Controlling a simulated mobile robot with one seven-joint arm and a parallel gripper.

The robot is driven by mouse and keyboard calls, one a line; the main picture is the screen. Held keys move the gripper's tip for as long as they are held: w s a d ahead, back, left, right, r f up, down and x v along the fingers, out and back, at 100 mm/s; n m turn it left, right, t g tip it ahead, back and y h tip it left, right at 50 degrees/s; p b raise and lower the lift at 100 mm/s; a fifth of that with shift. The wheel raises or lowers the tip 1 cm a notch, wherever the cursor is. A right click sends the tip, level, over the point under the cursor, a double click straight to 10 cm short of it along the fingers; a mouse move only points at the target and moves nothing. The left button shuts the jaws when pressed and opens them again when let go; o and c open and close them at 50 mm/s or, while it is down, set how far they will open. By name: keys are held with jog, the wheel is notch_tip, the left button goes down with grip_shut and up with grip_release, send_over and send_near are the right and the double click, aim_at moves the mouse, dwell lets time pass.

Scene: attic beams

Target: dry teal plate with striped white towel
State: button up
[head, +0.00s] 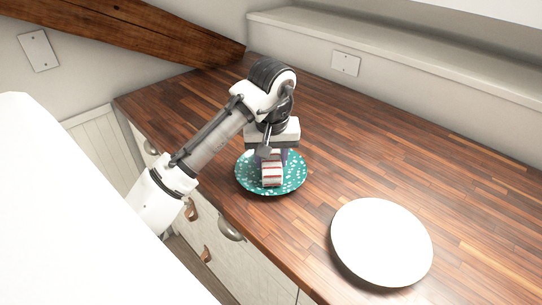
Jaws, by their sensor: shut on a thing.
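The teal plate (297,179) with white speckles lies on the wooden counter near its front edge, left of the middle in the head view. My gripper (272,163) points down over the plate and is shut on the striped white towel (272,174). The towel is a small folded bundle with red stripes, low over the middle of the plate. It appears to touch the plate, but I cannot be sure. The gripper and towel hide part of the plate's centre and its far side.
A larger plain white plate (382,242) lies on the counter (430,180) to the right, near the front edge. The counter between the plates and behind them is clear. A wall with a ledge (420,65) bounds the back, and a sloping wooden beam (130,30) is at upper left.

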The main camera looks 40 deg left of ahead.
dwell(0.4)
jog(key=shift+w+d+p, duration=0.15)
jog(key=shift+w+d, duration=0.1)
jog(key=shift+d, duration=0.2)
jog(key=shift+w+d+p, duration=0.15)
jog(key=shift+w+d, duration=0.05)
jog(key=shift+d, duration=0.25)
jog(key=shift+s+a+p, duration=0.55)
jog(key=shift+s+a, duration=0.75)
jog(key=shift+w+r, duration=0.1)
